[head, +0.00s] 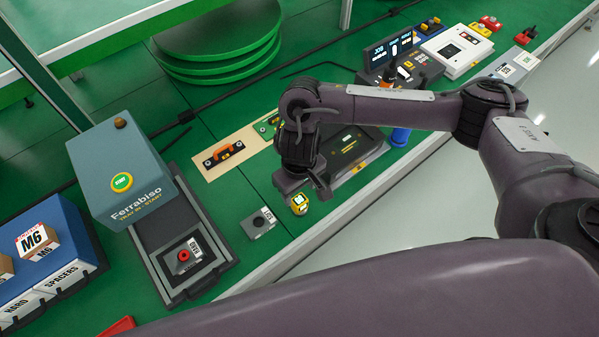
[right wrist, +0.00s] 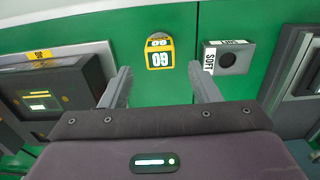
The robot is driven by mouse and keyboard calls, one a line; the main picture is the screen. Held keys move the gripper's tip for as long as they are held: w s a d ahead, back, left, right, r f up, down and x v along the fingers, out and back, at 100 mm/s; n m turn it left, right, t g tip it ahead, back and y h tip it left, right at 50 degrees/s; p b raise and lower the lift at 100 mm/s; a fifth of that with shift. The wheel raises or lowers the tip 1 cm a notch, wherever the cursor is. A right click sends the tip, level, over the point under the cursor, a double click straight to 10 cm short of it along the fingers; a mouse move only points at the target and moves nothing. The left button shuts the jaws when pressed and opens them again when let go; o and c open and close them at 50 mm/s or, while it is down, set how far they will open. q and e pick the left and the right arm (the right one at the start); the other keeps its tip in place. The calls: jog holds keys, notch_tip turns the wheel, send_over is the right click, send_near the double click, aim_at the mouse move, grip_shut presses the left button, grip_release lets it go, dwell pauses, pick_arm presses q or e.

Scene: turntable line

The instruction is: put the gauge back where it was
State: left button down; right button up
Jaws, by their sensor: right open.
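A small yellow block with a white face and dark digits, which may be the gauge (head: 299,203), sits on the green bench near its front edge. It also shows in the right wrist view (right wrist: 160,53). My right gripper (head: 312,192) is open and empty, close to this block. In the right wrist view its two fingers (right wrist: 160,88) are spread, and the block lies just beyond the tips, roughly centred between them. An orange-handled tool (head: 222,154) lies on a pale wooden board (head: 240,165). My left gripper is not in view.
A grey block marked SOFT (right wrist: 229,58) stands beside the yellow block, also in the head view (head: 259,223). A dark device with a screen (head: 350,153) is partly behind my right arm.

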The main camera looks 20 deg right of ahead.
aim_at(300, 200)
notch_tip(300, 200, up, 6)
jog(key=shift+f+p, duration=0.1)
jog(key=shift+p, duration=0.45)
jog(key=shift+s, duration=0.1)
